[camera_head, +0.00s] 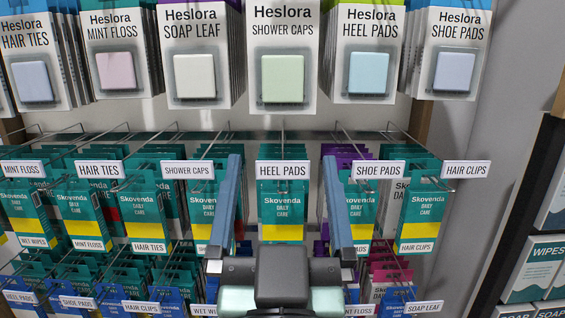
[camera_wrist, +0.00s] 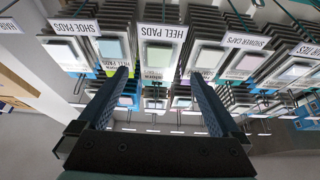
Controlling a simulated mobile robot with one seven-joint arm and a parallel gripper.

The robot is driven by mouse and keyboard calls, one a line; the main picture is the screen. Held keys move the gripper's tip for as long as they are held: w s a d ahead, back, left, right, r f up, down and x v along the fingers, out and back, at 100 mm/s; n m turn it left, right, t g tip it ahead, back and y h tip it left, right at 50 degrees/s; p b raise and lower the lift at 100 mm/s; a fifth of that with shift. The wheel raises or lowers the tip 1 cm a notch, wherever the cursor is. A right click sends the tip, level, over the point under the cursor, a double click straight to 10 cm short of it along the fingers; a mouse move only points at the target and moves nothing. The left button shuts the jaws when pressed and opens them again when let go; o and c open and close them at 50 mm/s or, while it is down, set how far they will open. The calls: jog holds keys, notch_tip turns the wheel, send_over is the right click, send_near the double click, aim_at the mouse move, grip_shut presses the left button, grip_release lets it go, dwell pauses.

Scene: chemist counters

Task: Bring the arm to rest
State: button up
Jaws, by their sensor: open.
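My gripper (camera_head: 282,160) is in the lower middle of the head view, in front of the hanging display. Its two long blue-grey fingers are spread wide apart, one on each side of the HEEL PADS label (camera_head: 283,170) and the teal and yellow Skovenda pack below it. Nothing is held between the fingers. In the wrist view my gripper (camera_wrist: 158,76) also shows open and empty, with upside-down labels and packs beyond the tips. I cannot tell how far the tips are from the packs.
White Heslora packs, such as SHOWER CAPS (camera_head: 283,60), hang in a row above. Teal Skovenda packs (camera_head: 420,215) hang on wire hooks (camera_head: 395,140) below, around my fingers. A pale wall (camera_head: 480,150) and a dark shelf with WIPES boxes (camera_head: 533,268) are at the right.

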jog(key=s+r+t+b, duration=0.2)
jog(key=s+r+t, duration=0.2)
jog(key=r, duration=0.7)
jog(key=shift+s+r, duration=0.2)
jog(key=shift+s, duration=0.5)
jog(key=shift+d, duration=0.1)
